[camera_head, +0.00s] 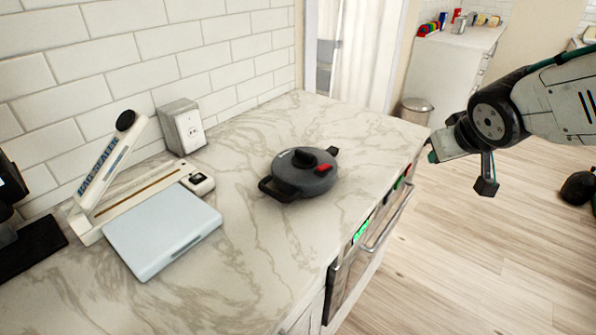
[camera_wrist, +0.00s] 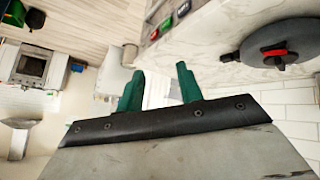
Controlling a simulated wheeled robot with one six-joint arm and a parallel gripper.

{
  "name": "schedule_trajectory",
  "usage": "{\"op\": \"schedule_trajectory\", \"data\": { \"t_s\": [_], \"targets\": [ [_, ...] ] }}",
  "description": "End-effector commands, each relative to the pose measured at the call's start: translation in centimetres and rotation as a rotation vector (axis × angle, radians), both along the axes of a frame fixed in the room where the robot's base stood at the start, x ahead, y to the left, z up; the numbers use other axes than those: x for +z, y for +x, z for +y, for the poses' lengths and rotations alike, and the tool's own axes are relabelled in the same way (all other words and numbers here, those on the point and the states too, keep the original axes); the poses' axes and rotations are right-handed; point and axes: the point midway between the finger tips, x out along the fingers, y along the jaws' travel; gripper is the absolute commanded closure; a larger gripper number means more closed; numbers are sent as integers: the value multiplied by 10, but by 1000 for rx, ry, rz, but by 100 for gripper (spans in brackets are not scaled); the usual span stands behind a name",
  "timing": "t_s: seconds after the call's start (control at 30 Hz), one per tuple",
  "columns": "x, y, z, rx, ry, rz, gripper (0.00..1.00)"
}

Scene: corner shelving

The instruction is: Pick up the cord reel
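No object is plainly a cord reel. The round dark grey item with a black knob, a red part and two black handles (camera_head: 303,176) looks like a lidded pot. It sits on the marble counter, right of the sealer. In the wrist view it appears at the upper right, sideways (camera_wrist: 282,45). A dark rounded object (camera_head: 578,187) lies on the floor at the far right, partly cut off and unclear. My gripper (camera_head: 461,170) is in the air right of the counter's edge, apart from both. Its green fingers (camera_wrist: 160,75) are spread with nothing between them.
The marble counter (camera_head: 250,240) holds a white bag sealer (camera_head: 130,175), a pale flat scale-like box (camera_head: 163,232) and a grey outlet box (camera_head: 182,127). An appliance with a handle (camera_head: 385,225) is under its front edge. A bin (camera_head: 416,111) stands behind. The wooden floor (camera_head: 480,260) is open.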

Motion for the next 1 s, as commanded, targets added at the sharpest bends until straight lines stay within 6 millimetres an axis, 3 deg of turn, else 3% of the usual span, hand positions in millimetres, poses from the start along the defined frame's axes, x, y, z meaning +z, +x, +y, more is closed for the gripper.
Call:
{"op": "schedule_trajectory", "data": {
  "t_s": [0.03, 0.1, 0.2, 0.3, 0.43, 0.67, 1.0],
  "targets": [
    [-8, 26, 14, 74, 4, -55, 64],
    [-14, 59, 40, 197, 29, -147, 64],
    [-28, 87, 86, 384, 116, -237, 64],
    [-42, 97, 131, 558, 224, -290, 64],
    [-56, 93, 173, 722, 361, -313, 64],
    [-65, 86, 205, 834, 472, -315, 64],
    [-84, 111, 233, 835, 474, -314, 64]
  ]
}}
